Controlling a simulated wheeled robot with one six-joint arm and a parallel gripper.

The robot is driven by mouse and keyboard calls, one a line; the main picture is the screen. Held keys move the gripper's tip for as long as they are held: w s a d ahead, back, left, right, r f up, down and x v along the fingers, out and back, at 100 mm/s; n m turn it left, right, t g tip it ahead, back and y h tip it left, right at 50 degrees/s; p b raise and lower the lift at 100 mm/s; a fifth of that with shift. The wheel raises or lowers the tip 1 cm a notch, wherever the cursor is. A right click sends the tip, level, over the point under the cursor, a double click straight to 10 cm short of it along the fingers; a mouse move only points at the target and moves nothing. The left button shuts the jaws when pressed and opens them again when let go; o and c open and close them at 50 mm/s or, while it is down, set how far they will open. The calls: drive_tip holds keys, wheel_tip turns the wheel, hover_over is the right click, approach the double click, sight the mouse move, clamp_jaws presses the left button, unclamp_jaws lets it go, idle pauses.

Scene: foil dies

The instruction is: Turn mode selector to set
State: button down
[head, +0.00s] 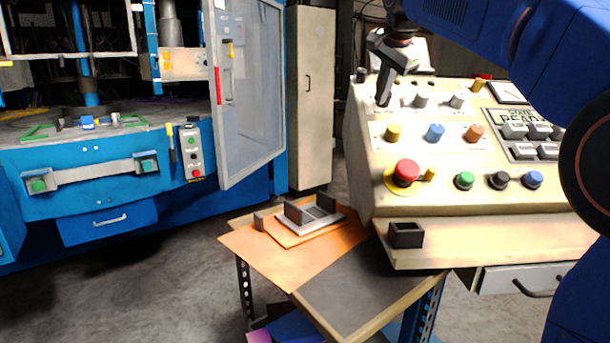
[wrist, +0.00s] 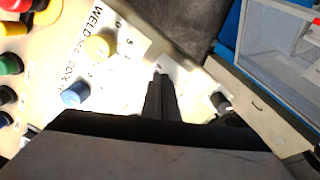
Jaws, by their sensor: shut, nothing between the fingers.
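My gripper (head: 383,100) is shut and empty, pointing down at the top left of the sloped cream control panel (head: 440,190). In the wrist view, its dark closed fingers (wrist: 158,80) reach over white label plates on the panel. Two grey knobs, one (head: 420,100) nearer my gripper and one (head: 457,101) farther right, stand in the upper row. Whatever lies directly under the fingertips is hidden.
Below are a yellow knob (head: 393,132), blue knob (head: 435,132) and orange knob (head: 474,133). A red mushroom button (head: 406,172) stands lower left. A low orange table (head: 265,243) and blue machine (head: 100,165) stand left.

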drive_tip(key=shift+s+f, duration=0.1)
drive_tip(key=shift+f, duration=0.05)
idle(0.3)
drive_tip(key=shift+s+a, duration=0.15)
drive_tip(key=v, duration=0.6)
drive_tip(key=shift+a, duration=0.1)
idle(0.4)
drive_tip(key=shift+w+a+f+n, duration=0.1)
drive_tip(key=shift+w+f+n, duration=1.05)
drive_tip(key=shift+n, duration=0.35)
drive_tip(key=shift+w+a+f+n, duration=0.1)
drive_tip(key=shift+w+f+n, duration=0.95)
drive_tip(key=shift+n, duration=0.45)
drive_tip(key=shift+s+d+f, duration=0.2)
drive_tip(key=shift+s+d, duration=0.1)
drive_tip(key=shift+d, duration=0.25)
